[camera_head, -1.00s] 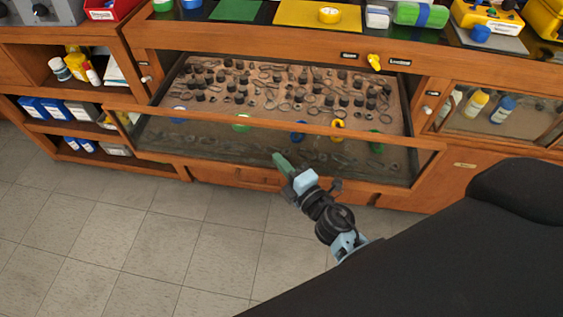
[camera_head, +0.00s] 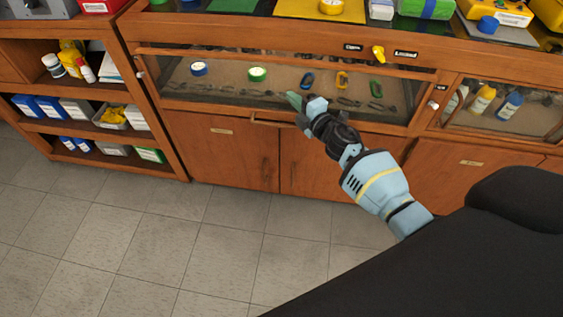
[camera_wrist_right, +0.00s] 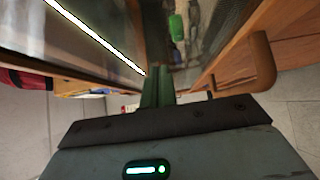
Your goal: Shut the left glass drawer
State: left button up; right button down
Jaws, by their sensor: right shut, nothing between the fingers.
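The left glass drawer (camera_head: 225,87) is a wooden-framed drawer with a glass front, set in the brown bench. Its front is close to the bench face. A narrow dark strip shows above its top rail, and I cannot tell whether the front is fully flush. Tape rolls and coloured tools show through the glass. My right gripper (camera_head: 293,101) has its green fingers shut and empty at the lower part of the front, right of the wooden handle (camera_head: 272,123). The wrist view shows the fingers (camera_wrist_right: 157,87) close to the glass and the handle (camera_wrist_right: 262,62). My left gripper is out of view.
A second glass compartment with bottles (camera_head: 483,100) is at the right. Open shelves (camera_head: 95,133) with boxes stand at the left. The benchtop holds a yellow mat (camera_head: 290,10) and devices. The tiled floor (camera_head: 170,250) in front is clear.

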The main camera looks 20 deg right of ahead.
aim_at(302, 93)
jog(key=w+d, duration=0.1)
jog(key=w+d+b, duration=0.1)
jog(key=w, duration=0.1)
jog(key=shift+w+d+f, duration=0.1)
jog(key=shift+w+d, duration=0.05)
jog(key=shift+w, duration=0.05)
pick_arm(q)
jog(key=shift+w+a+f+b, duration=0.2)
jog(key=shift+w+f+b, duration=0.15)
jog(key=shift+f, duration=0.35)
pick_arm(e)
jog(key=shift+d+r, duration=0.2)
jog(key=shift+r, duration=0.1)
